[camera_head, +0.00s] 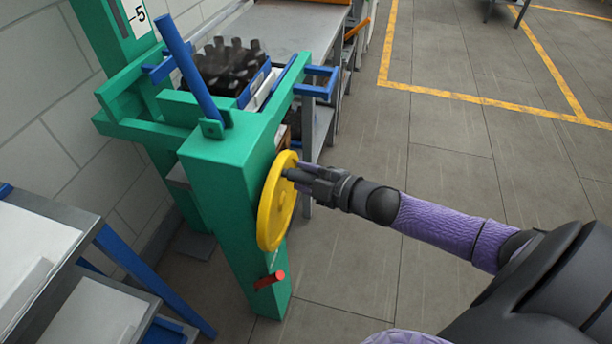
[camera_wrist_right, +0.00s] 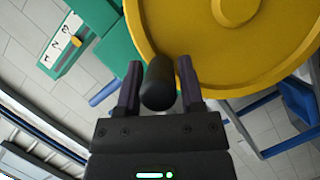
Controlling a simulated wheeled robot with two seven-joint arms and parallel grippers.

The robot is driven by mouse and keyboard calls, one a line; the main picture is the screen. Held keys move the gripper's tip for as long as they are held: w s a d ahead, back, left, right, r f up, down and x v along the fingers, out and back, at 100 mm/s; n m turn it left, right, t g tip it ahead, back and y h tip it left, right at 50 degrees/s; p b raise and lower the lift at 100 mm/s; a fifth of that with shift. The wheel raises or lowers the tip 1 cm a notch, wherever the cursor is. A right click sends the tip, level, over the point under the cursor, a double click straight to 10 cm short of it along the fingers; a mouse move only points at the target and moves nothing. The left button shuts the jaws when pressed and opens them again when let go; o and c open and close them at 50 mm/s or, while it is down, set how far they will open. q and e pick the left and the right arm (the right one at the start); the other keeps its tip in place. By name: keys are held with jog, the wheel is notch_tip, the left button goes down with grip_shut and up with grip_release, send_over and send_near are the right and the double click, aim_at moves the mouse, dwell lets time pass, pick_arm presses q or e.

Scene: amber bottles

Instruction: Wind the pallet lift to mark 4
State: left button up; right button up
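The green pallet lift (camera_head: 225,165) stands at centre left. Its yellow handwheel (camera_head: 277,205) is on the right side and fills the top of the right wrist view (camera_wrist_right: 225,60). The wheel's dark crank handle (camera_wrist_right: 158,85) lies between the fingers of my right gripper (camera_wrist_right: 160,85). The fingers stand close on both sides of it; I cannot tell whether they press on it. The gripper also shows at the wheel in the head view (camera_head: 305,176). My left gripper is out of view.
A blue rod (camera_head: 187,68) and a red peg (camera_head: 270,279) stick out from the lift. A table (camera_head: 32,240) stands at lower left. The floor at right is clear.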

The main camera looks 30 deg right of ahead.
grip_shut()
dwell(1.1)
